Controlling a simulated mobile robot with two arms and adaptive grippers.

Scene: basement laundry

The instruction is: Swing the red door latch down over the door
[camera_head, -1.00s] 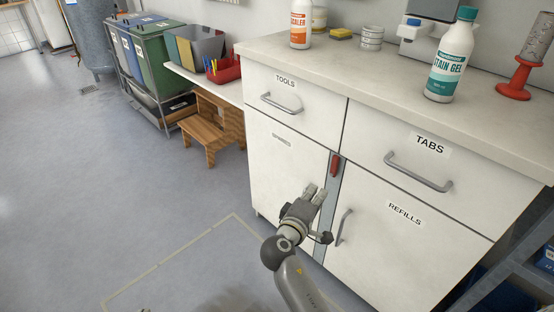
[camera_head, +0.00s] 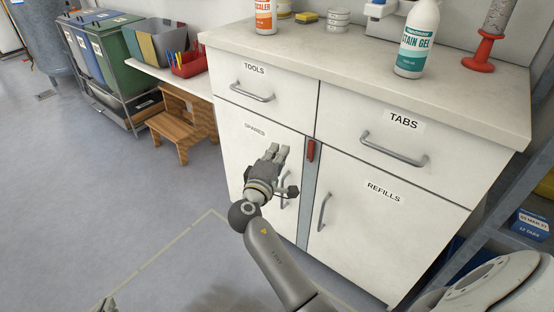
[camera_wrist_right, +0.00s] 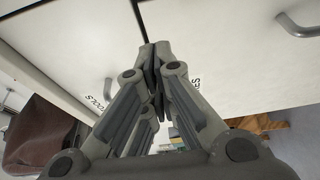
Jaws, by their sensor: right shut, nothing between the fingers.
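The red door latch (camera_head: 310,150) is a short bar standing upright at the top of the grey strip between the two lower doors. The SPARES door (camera_head: 240,155) is left of the strip and the REFILLS door (camera_head: 375,230) is right of it; both look closed. My right gripper (camera_head: 278,149) is shut and empty in front of the SPARES door, a little left of the latch at about its height in the picture. Its closed fingers (camera_wrist_right: 153,52) fill the middle of the wrist view, where I cannot make out the latch. A small grey tip at the bottom left edge may be my left gripper (camera_head: 106,304).
Drawer handles (camera_head: 393,150) and the REFILLS door handle (camera_head: 324,210) stick out nearby. The countertop (camera_head: 345,60) above holds bottles. A wooden stool (camera_head: 180,122) and bins (camera_head: 130,65) stand left. A metal shelf (camera_head: 520,210) is at right. Floor at left is clear.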

